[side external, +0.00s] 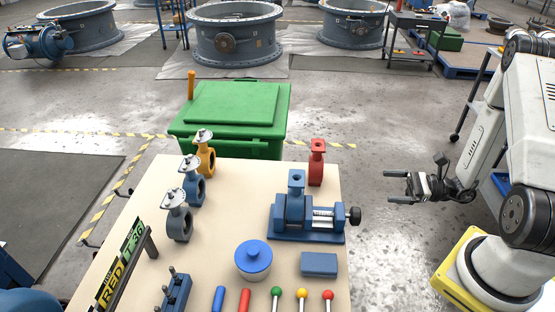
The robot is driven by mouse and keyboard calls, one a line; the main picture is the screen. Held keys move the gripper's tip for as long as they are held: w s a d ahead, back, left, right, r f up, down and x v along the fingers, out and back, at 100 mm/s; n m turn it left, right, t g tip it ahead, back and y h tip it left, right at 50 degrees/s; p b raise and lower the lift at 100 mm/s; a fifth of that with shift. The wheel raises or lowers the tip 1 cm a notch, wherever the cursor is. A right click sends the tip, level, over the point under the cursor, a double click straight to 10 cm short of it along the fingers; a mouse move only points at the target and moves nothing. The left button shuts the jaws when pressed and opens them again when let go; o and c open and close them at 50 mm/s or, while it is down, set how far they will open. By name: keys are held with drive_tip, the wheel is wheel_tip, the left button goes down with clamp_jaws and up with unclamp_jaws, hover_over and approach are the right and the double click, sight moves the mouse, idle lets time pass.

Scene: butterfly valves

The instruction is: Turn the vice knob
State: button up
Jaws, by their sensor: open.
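The blue vice (300,222) stands on the right part of the table, with a blue valve-like piece (296,195) upright at its jaws. Its black knob (353,216) is at the right end of a metal screw and sticks out past the table's right edge. My gripper (391,188) is open and empty, to the right of the knob and off the table. It points left, clear of the knob by a visible gap.
On the beige table (235,190) stand grey, blue and yellow butterfly valves (191,180) at the left and a red valve (316,165) behind the vice. A blue round pot (253,260), a blue block (319,264) and colored knobs (301,294) sit in front. A green bin (235,105) stands behind.

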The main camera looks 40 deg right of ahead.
approach(355, 217)
wheel_tip(355, 217, down, 2)
drive_tip(key=w, duration=0.2)
drive_tip(key=shift+w, duration=0.25)
drive_tip(key=shift+w, duration=0.1)
drive_tip(key=shift+x, duration=3.75)
drive_tip(key=shift+c, duration=0.2)
drive_tip(key=c, duration=1.1)
